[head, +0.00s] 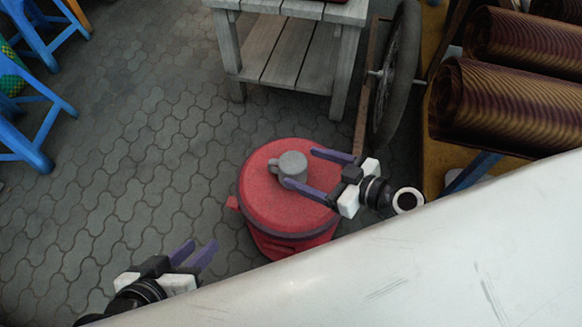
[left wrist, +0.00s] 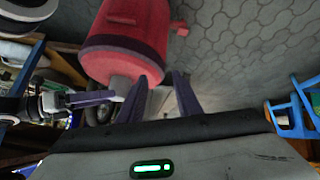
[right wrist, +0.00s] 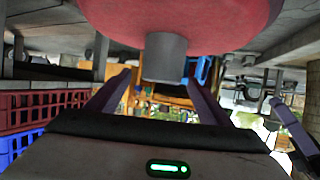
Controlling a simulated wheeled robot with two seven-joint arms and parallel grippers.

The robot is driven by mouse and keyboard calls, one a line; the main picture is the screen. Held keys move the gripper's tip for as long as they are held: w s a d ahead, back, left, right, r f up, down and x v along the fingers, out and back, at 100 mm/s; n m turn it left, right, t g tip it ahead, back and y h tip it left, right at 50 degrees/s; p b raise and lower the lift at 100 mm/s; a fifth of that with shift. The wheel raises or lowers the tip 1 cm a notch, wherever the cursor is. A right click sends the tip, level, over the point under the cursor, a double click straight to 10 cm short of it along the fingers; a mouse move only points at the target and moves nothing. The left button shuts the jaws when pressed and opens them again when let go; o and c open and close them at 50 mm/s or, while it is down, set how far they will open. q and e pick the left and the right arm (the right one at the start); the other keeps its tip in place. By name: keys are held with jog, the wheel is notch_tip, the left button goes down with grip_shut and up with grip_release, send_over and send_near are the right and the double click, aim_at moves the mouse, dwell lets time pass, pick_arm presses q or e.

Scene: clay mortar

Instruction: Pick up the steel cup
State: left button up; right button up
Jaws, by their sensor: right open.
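The steel cup (head: 292,163) is a small grey cup with a handle on its left side. It stands on the red round lid of a red drum (head: 262,205). My right gripper (head: 301,168) is open, with its purple fingertips reaching to either side of the cup. In the right wrist view the cup (right wrist: 165,57) appears between and just beyond the fingers, with gaps at both sides. My left gripper (head: 200,246) is open and empty, low and left of the drum. In the left wrist view the cup (left wrist: 120,86) shows partly behind a finger.
A grey wooden table (head: 285,52) stands behind the drum, with a wheel (head: 397,75) beside it. Rolled brown mats (head: 500,105) lie at right. A large pale surface (head: 420,255) fills the lower right. Blue stools (head: 35,115) stand at left. Paved floor (head: 130,150) left of the drum is clear.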

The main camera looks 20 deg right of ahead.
aim_at(291, 165)
jog(key=x, duration=0.5)
jog(key=shift+a+f+b, duration=0.3)
jog(key=shift+b, duration=0.1)
jog(key=c, duration=1.1)
